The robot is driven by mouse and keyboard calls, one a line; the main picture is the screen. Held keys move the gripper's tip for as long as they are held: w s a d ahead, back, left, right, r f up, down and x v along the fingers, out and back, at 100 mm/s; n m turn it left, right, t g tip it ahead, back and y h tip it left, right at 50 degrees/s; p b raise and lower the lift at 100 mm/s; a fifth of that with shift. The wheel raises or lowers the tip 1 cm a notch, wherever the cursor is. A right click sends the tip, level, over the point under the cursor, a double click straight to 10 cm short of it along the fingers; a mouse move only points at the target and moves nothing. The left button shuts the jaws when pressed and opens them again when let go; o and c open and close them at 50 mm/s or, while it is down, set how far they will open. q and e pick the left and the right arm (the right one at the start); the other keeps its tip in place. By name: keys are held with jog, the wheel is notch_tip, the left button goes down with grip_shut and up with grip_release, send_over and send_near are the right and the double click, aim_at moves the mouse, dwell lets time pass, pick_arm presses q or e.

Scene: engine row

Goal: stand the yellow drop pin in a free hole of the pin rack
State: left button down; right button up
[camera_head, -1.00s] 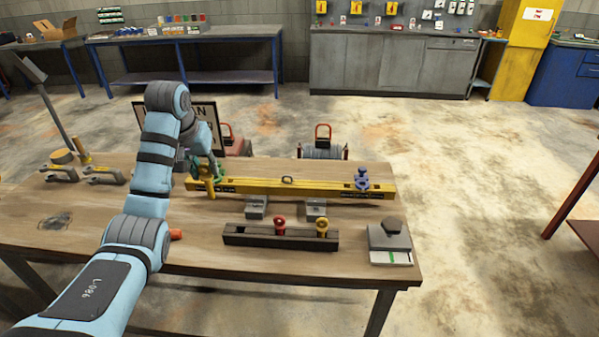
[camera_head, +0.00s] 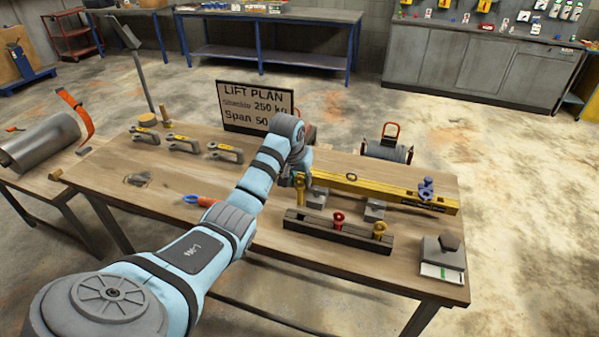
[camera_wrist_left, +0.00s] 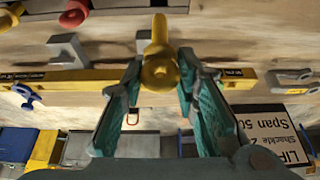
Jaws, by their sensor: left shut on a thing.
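My left gripper (camera_head: 300,176) is shut on the yellow drop pin (camera_head: 300,192). The pin hangs with its shaft down, just behind and above the left end of the dark pin rack (camera_head: 345,238). My right gripper is out of view.
A yellow beam (camera_head: 400,194) lies behind the rack with grey blocks (camera_head: 374,211) near it. A blue shackle (camera_head: 426,188) is at its right end. Several grey shackles (camera_head: 183,144) lie at the back left.

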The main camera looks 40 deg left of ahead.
pick_arm(q)
jog(key=f, duration=0.2)
jog(key=shift+w+f+b, duration=0.2)
jog(key=shift+f+b, duration=0.15)
jog(key=shift+s, duration=0.15)
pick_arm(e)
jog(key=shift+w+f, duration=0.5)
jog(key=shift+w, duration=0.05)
pick_arm(q)
jog(key=shift+r, duration=0.1)
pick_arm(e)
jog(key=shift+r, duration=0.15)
pick_arm(q)
jog(key=shift+r+p, duration=0.1)
jog(key=shift+p, duration=0.5)
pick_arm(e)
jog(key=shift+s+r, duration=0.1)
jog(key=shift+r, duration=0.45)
